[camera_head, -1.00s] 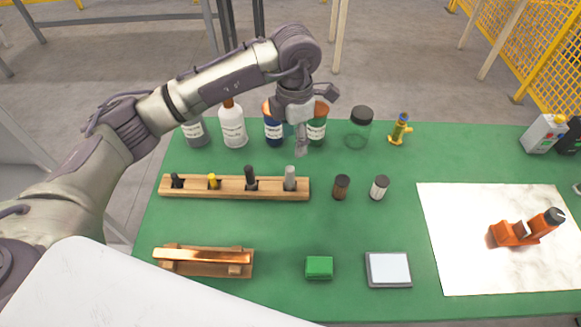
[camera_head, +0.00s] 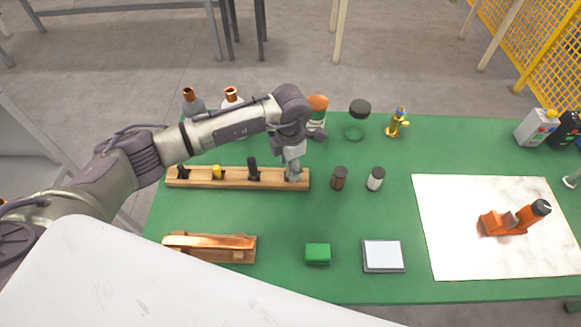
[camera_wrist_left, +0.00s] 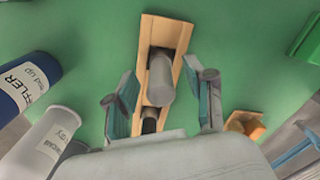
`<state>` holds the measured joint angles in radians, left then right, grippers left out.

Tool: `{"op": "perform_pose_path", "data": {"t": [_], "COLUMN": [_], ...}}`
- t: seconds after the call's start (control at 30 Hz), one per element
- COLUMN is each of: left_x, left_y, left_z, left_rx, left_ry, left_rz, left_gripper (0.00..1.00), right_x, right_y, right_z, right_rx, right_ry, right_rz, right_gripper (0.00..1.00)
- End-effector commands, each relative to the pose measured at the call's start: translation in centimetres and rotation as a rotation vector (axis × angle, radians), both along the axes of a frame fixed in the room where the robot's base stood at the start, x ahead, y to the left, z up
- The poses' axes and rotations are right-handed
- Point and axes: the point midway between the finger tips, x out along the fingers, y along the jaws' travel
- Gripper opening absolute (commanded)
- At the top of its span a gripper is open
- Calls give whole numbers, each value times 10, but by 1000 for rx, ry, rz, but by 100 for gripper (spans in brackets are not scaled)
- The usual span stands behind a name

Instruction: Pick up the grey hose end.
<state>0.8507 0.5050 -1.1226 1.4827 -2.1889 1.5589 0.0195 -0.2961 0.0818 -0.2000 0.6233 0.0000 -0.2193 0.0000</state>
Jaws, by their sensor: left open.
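The grey hose end (camera_wrist_left: 160,80) stands in the right end of a wooden rack (camera_head: 236,182). My left gripper (camera_head: 293,172) is down over that end and mostly hides the hose end in the head view. In the left wrist view, its fingers (camera_wrist_left: 166,98) are open on either side of the hose end, with gaps showing. A black hose end (camera_head: 253,170), a yellow one (camera_head: 217,172) and another dark one (camera_head: 182,172) stand further left in the rack. My right gripper is not in view.
Bottles (camera_head: 317,115) and a jar (camera_head: 356,120) stand behind the rack. Two small vials (camera_head: 339,178) stand to its right. An orange tool (camera_head: 507,222) is on a white sheet.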

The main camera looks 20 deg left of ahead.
Motion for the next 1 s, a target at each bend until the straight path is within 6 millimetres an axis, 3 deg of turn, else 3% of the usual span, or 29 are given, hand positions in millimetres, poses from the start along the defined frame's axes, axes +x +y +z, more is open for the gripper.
{"op": "perform_pose_path", "data": {"t": [0.17, 0.5, 0.83, 1.0], "left_x": [0, 0, 0, 1], "left_y": [0, 0, -1, -1], "left_z": [-1, 0, 1, 12], "left_rx": [-1, -1, -1, -2], "left_ry": [-1, -1, -1, -3], "left_rz": [-1, -1, -1, -1], "left_gripper": [54, 0, 0, 0], "right_x": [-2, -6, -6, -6], "right_y": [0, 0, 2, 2], "right_z": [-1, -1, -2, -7], "right_rx": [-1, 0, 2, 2], "right_ry": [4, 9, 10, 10], "right_rz": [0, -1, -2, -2], "right_gripper": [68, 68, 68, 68]}}
